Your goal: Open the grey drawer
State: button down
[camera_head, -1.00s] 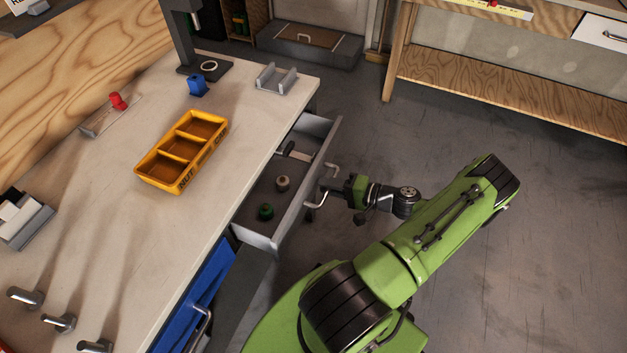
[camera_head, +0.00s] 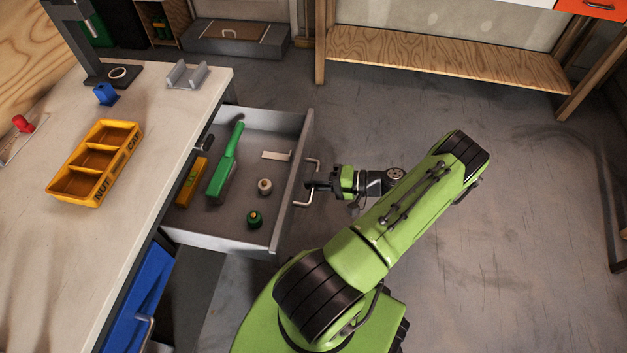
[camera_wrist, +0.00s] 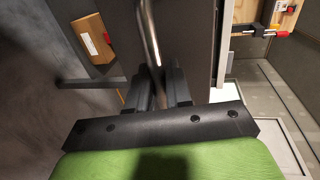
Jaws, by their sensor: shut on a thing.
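The grey drawer (camera_head: 290,200) is pulled well out from the workbench in the head view. Inside it lie a green-handled brush (camera_head: 226,165), a yellow level (camera_head: 191,182), a pale spool (camera_head: 264,186), a green spool (camera_head: 255,218) and a small light bracket (camera_head: 276,155). My gripper (camera_head: 312,186) is at the drawer's front, shut on its metal handle (camera_head: 307,199). In the wrist view the handle bar (camera_wrist: 150,40) runs between the fingers (camera_wrist: 159,88), with the dark drawer front behind it.
The workbench top (camera_head: 150,150) holds a yellow divided tray (camera_head: 95,163), a blue block (camera_head: 104,94) and a grey holder (camera_head: 186,75). A blue drawer (camera_head: 138,295) is below, beside the grey one. The floor (camera_head: 520,220) to the right is clear. A wooden shelf bench (camera_head: 450,70) stands at the back.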

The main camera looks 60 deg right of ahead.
jog(key=c, duration=1.2)
grip_release()
jog(key=shift+c, duration=0.2)
jog(key=p+v, duration=0.1)
jog(key=v, duration=1.4)
jog(key=shift+s, duration=0.4)
jog(key=shift+d, duration=0.1)
